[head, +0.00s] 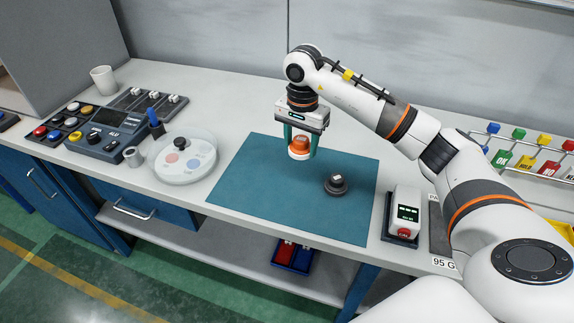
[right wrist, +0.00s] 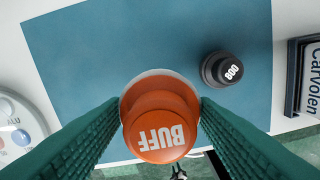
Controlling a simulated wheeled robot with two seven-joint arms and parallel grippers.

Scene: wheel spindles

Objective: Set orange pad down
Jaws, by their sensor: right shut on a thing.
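The orange pad (head: 300,146), a round orange knob with a white lower disc, is held by my right gripper (head: 300,140) over the blue mat (head: 250,190). In the right wrist view the orange pad (right wrist: 160,125) reads "BUFF" and sits between the two green fingers, which touch its sides. I cannot tell exactly how high its underside is above the mat. A dark grey pad marked "800" (head: 337,184) stands on the mat to the right and nearer; it also shows in the right wrist view (right wrist: 222,69). My left gripper is not in view.
A round white tray (head: 190,176) with coloured spots stands left of the mat. A control panel (head: 108,132) and white cup (head: 103,79) are farther left. The mat's left and front parts are bare.

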